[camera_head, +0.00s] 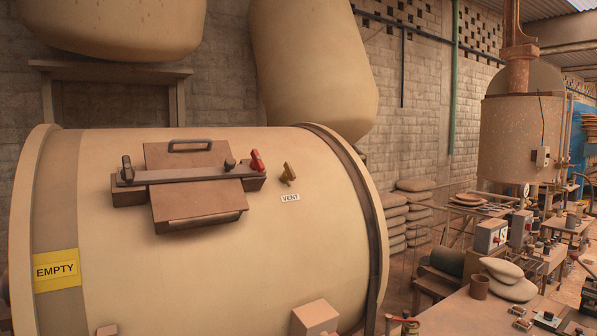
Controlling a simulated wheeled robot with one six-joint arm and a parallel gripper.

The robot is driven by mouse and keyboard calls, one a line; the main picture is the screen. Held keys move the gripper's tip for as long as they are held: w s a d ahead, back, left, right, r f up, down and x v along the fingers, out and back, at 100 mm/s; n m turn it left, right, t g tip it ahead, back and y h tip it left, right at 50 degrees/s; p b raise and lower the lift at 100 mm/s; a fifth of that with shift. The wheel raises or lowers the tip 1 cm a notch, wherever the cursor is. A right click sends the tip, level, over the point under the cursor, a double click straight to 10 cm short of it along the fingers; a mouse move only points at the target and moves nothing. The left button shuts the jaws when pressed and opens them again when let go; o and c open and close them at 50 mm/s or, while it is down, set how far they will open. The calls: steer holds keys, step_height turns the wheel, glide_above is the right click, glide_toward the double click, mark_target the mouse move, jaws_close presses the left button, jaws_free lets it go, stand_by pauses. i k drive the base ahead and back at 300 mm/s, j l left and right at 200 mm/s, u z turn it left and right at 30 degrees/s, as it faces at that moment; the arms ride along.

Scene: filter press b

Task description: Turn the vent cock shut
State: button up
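The vent cock (288,174) is a small brown lever on the upper right of a large cream drum (130,285). Its handle stands out from the drum and leans a little from vertical. A white label (290,198) reading "VENT" is just below it. From this view I cannot tell whether the cock is open or shut. My gripper is not in view.
Left of the cock is a brown hatch (195,205) with a crossbar (185,174) and a red knob (256,161). A yellow "EMPTY" sign (56,270) is at the drum's left. A cluttered bench (460,316) stands at right. The space before the cock looks clear.

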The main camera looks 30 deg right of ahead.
mark_target(289, 174)
steer(key=z, duration=0.7)
